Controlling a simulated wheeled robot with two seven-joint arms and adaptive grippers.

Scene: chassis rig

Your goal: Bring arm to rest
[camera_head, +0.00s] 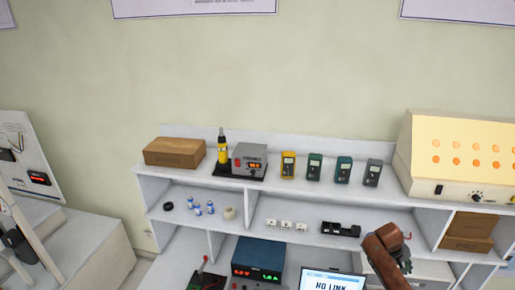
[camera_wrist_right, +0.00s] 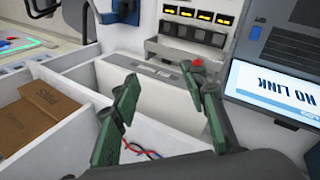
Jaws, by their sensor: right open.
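My right gripper (camera_wrist_right: 165,120) shows in the right wrist view. Its two green fingers stand wide apart with nothing held between them. Behind the fingers is a pale shelf unit with open compartments, and a grey box with a red knob (camera_wrist_right: 197,63) lies just past the fingertips. In the head view a reddish-brown arm part (camera_head: 384,258) is at the lower right, in front of the shelf; no fingers can be made out there. I do not see my left gripper in either view.
The shelf unit (camera_head: 350,203) holds a brown box (camera_head: 174,152), several handheld meters and a cream lamp panel (camera_head: 462,153). Below are a blue power supply (camera_head: 258,260) and a NO LINK screen (camera_head: 332,281). Brown boxes (camera_wrist_right: 45,110) and red and blue wires (camera_wrist_right: 140,150) lie near the right gripper.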

